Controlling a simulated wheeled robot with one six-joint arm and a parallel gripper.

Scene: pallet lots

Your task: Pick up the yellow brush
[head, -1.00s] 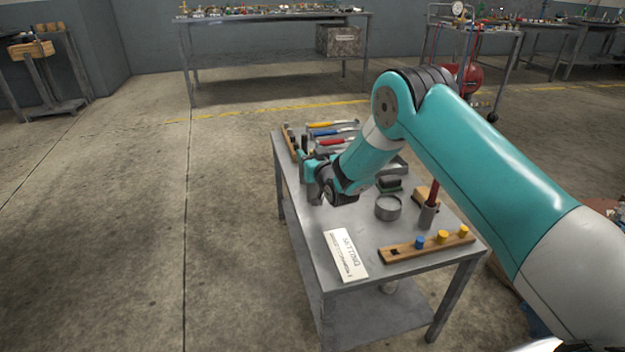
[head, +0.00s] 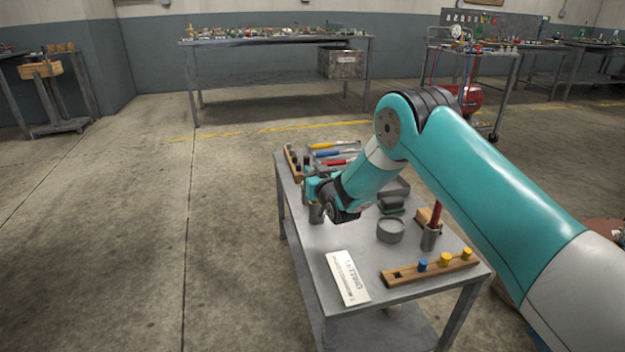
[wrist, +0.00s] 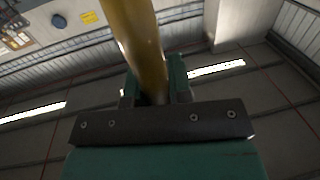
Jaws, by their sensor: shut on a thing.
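My gripper (wrist: 153,88) is shut on the yellow brush (wrist: 138,42). Its ochre-yellow handle stands between the two teal-sided fingers and runs up out of the top of the wrist view. Its far end and bristles cannot be made out. In the head view my gripper (head: 313,192) is over the left side of the grey metal table (head: 315,258), beside a grey cylinder. The brush is hidden there by the gripper and arm.
A wooden block with pegs (head: 430,268), a white sign (head: 347,278), a round grey tin (head: 390,230) and a cup with a red handle (head: 430,238) stand on the near half. Tools with yellow, blue and red handles (head: 335,154) lie at the back.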

